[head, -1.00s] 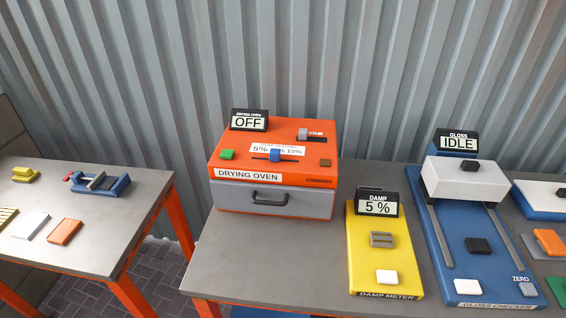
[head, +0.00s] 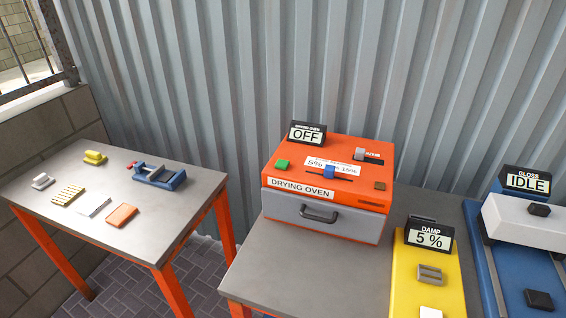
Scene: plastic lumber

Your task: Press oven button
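The orange drying oven (head: 330,180) stands on the grey table at the centre of the head view. Its display (head: 306,135) reads OFF. On its top are a green button (head: 282,164) at the left, a blue slider (head: 330,171) on a scale with 5% and 15% marks, a grey switch (head: 360,154) at the back right and a small brown block or button (head: 380,186) at the right. The grey drawer (head: 322,217) with a dark handle is closed. Neither of my grippers is in view.
The right table (head: 290,270) also holds a yellow damp meter (head: 405,283) reading 5 % and a blue gloss checker (head: 484,262) reading IDLE. The left table (head: 140,230) holds a blue vise (head: 160,177) and several small blocks. A floor gap separates the tables.

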